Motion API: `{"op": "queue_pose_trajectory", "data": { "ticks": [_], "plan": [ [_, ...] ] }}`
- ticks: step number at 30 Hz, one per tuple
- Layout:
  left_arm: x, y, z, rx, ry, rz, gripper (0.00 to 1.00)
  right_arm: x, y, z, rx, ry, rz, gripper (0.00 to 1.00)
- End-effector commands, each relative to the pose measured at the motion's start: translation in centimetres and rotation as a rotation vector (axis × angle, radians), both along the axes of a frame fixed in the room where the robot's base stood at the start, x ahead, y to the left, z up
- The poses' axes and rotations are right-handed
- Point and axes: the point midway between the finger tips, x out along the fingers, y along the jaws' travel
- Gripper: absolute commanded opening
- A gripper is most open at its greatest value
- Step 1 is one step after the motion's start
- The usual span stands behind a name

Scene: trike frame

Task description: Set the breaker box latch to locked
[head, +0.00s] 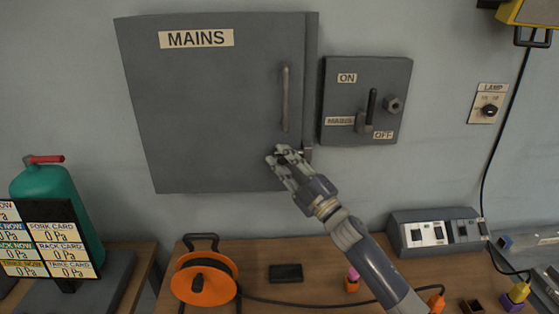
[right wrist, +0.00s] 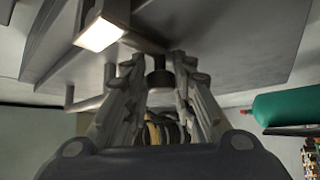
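The breaker box (head: 210,110) is a large grey wall cabinet marked MAINS, with its door shut or nearly shut. It has a vertical bar handle (head: 285,98) near its right side. My right gripper (head: 283,155) is at the lower right of the door, below the handle, and covers that spot in the head view. In the right wrist view, a short dark round knob (right wrist: 159,82), seemingly the latch, lies between the fingertips. The fingers (right wrist: 157,75) are apart, with a gap visible on the left of the knob; contact on the right is unclear. My left gripper is out of view.
A grey switch box (head: 350,95) with ON and OFF labels is right of the cabinet. A lamp switch (head: 488,110) is farther right. Below, the wooden table (head: 260,255) holds an orange cable reel (head: 203,283) and a socket panel (head: 435,235). A green tank (head: 60,190) stands left.

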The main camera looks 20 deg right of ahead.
Motion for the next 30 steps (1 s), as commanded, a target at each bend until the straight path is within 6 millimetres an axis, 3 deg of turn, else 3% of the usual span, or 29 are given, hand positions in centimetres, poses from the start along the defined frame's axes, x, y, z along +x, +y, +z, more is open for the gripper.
{"op": "queue_pose_trajectory", "data": {
  "ticks": [16, 30],
  "plan": [
    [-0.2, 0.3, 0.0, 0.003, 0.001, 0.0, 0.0, -0.7, -0.4, -0.5, -0.001, 0.001, -0.001, 0.42],
    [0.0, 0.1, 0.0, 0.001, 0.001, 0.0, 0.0, -7.4, -3.3, -3.7, -0.001, 0.002, -0.002, 0.42]
  ]
}}
